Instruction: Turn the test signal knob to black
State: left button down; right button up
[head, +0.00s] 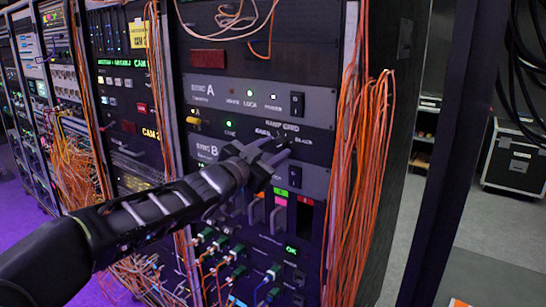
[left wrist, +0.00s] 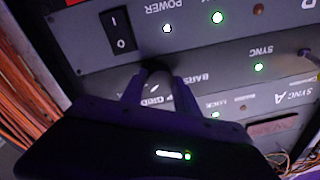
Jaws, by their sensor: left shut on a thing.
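The test signal panel (head: 312,146) is a dark rack unit between the SYNC A and SYNC B units. Small labels, RAMP, GRID, BARS and BLACK, surround its knob. My left gripper (head: 279,148) reaches in from the left and is shut on the knob. In the left wrist view the dark round knob (left wrist: 157,72) sits between the two fingers of my left gripper (left wrist: 156,88). The gripper hides most of the knob, and I cannot tell which label its pointer faces. A green light shows on the panel's left part. My right gripper is out of view.
The SYNC A unit (head: 260,100) with lit indicators and a power switch (head: 297,104) is just above. Orange cables (head: 364,150) hang close on the right. A dark post (head: 455,150) stands farther right.

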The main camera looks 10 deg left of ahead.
pick_arm(q)
jog(key=shift+m, duration=0.8)
jog(key=c, duration=0.9)
grip_release()
jog(key=shift+b, duration=0.3)
jog(key=v, duration=0.7)
jog(key=shift+s+a+f, duration=0.1)
jog(key=shift+s+a, duration=0.05)
jog(key=shift+s, duration=0.2)
jog(key=shift+a, duration=0.1)
